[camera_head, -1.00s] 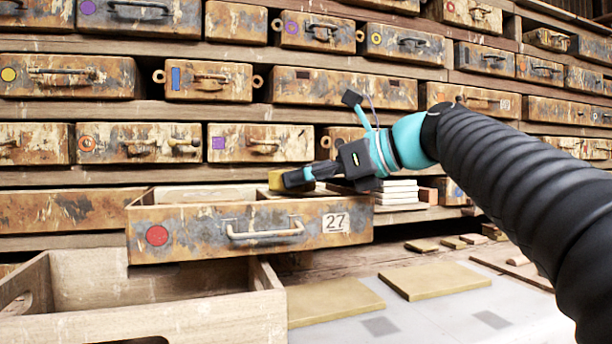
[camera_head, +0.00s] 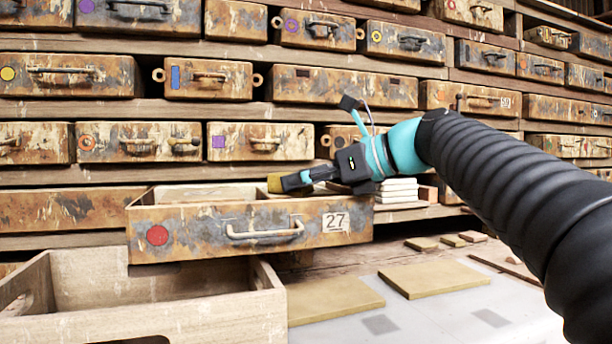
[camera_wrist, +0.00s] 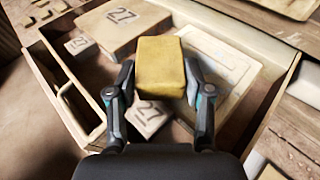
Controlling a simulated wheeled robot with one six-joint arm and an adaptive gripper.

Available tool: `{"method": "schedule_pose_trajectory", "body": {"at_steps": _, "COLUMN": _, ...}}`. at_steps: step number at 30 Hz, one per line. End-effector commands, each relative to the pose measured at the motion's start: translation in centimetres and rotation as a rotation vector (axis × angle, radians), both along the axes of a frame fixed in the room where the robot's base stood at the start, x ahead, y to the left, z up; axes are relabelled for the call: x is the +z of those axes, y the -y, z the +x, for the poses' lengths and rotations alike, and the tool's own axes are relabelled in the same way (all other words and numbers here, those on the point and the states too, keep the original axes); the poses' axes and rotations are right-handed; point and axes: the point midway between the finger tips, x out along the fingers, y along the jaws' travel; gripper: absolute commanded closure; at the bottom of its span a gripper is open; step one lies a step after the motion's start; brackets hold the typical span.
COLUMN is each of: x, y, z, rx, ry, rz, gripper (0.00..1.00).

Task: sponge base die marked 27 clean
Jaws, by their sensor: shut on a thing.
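A worn drawer (camera_head: 185,236) with a red dot and a 27 label stands pulled out. In the wrist view its bare floor (camera_wrist: 75,75) shows around several pieces. A larger block marked 27 (camera_wrist: 118,22) is at the upper left, with a small block marked 27 (camera_wrist: 80,44) beside it. Another block marked 27 (camera_wrist: 148,112) is partly behind my gripper. A pale flat piece with a raised rim (camera_wrist: 228,72) lies at the right. My gripper (camera_wrist: 160,80) is shut on a yellow sponge (camera_wrist: 160,62), above the drawer. Contact beneath the sponge is hidden. The head view shows the sponge (camera_head: 274,184) above the drawer's rear right.
An open wooden crate (camera_head: 150,318) stands in front of the drawer. White tiles (camera_head: 398,190) are stacked to its right. Flat tan slabs (camera_head: 433,280) lie on the bench below. Rows of shut drawers (camera_head: 340,88) fill the wall behind.

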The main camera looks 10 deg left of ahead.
Motion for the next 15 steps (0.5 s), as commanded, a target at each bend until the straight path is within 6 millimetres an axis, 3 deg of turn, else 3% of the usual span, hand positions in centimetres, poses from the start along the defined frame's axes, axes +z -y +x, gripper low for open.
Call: {"method": "schedule_pose_trajectory", "body": {"at_steps": 15, "x": -0.09, "y": -0.60, "z": 0.92, "rx": 0.001, "ry": 0.000, "rz": 0.000, "gripper": 0.80}}
